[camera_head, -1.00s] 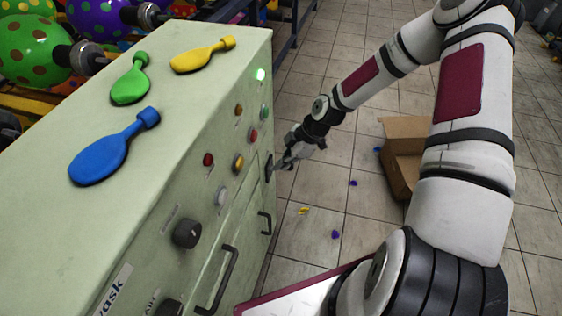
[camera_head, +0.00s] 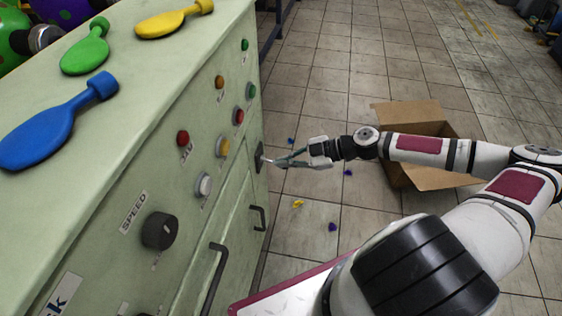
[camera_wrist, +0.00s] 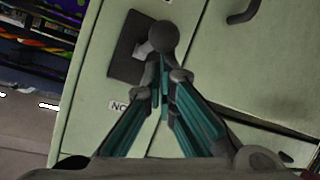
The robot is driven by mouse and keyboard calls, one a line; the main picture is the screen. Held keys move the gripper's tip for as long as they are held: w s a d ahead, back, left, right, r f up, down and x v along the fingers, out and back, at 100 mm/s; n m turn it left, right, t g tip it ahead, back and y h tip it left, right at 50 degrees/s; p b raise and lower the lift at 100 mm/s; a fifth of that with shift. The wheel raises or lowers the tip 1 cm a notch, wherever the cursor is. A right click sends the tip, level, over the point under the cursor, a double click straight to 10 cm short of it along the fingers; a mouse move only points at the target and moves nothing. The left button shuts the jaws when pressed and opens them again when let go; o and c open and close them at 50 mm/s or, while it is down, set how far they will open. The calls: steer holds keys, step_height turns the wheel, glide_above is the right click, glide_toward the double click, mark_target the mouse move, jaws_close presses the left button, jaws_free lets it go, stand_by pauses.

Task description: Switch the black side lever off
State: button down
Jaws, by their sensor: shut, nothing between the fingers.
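The black side lever is on the cabinet's side. In the wrist view its dark plate and round knob (camera_wrist: 163,37) show just beyond my fingertips. In the head view its plate (camera_head: 259,157) shows near the cabinet's far edge. My gripper (camera_head: 272,160) is shut with nothing held, its tips at the lever. In the wrist view the fingertips (camera_wrist: 165,76) are right below the knob; I cannot tell whether they touch it. A label partly reading "NO" (camera_wrist: 119,106) sits below the plate.
The green cabinet (camera_head: 120,150) carries buttons, a speed knob (camera_head: 160,231) and black handles (camera_head: 258,218). An open cardboard box (camera_head: 432,180) and small balloons lie on the tiled floor.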

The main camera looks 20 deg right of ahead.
steer(key=shift+f+b, duration=0.5)
steer(key=shift+b, duration=0.15)
steer(key=shift+r, duration=0.2)
steer(key=shift+w+a+r, duration=0.3)
steer(key=shift+w+a, duration=0.1)
steer(key=shift+a, duration=0.15)
steer(key=shift+d, duration=0.15)
